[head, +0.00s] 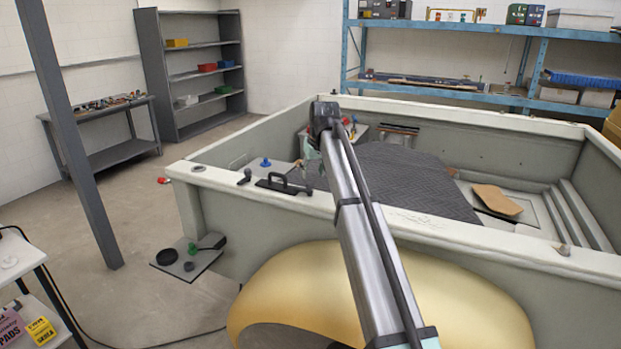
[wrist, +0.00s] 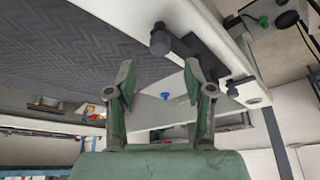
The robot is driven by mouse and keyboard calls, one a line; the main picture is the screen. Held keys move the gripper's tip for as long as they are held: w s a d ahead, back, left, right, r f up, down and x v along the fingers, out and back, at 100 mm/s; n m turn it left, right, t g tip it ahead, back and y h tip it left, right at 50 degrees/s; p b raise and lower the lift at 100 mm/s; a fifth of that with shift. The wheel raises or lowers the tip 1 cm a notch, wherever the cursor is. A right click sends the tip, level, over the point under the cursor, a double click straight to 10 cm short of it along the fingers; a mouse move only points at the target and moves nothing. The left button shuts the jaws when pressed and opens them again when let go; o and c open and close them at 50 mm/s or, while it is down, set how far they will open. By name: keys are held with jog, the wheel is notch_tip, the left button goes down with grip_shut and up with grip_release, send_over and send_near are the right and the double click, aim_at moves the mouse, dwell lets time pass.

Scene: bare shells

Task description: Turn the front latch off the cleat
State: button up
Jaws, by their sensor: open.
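A black latch with a raised handle (head: 283,184) sits on the pale rim of the open shell, left of my arm in the head view. In the wrist view the black latch (wrist: 205,52) lies along the white rim, and its round knob (wrist: 160,40) sticks out towards the fingers. A smaller black fitting (head: 245,176), perhaps the cleat, stands on the rim to its left. I cannot tell how the two engage. My gripper (wrist: 160,80) is open and empty, its fingertips apart from the knob. In the head view my arm mostly hides it.
A blue knob (head: 265,162) stands inside the shell's corner. A side plate (head: 203,262) outside carries a green knob (head: 192,248) and black parts. A dark quilted mat (head: 400,172) fills the shell's middle.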

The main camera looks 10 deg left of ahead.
aim_at(310, 183)
jog(key=shift+p+x, duration=0.6)
jog(key=shift+x, duration=2.1)
grip_shut()
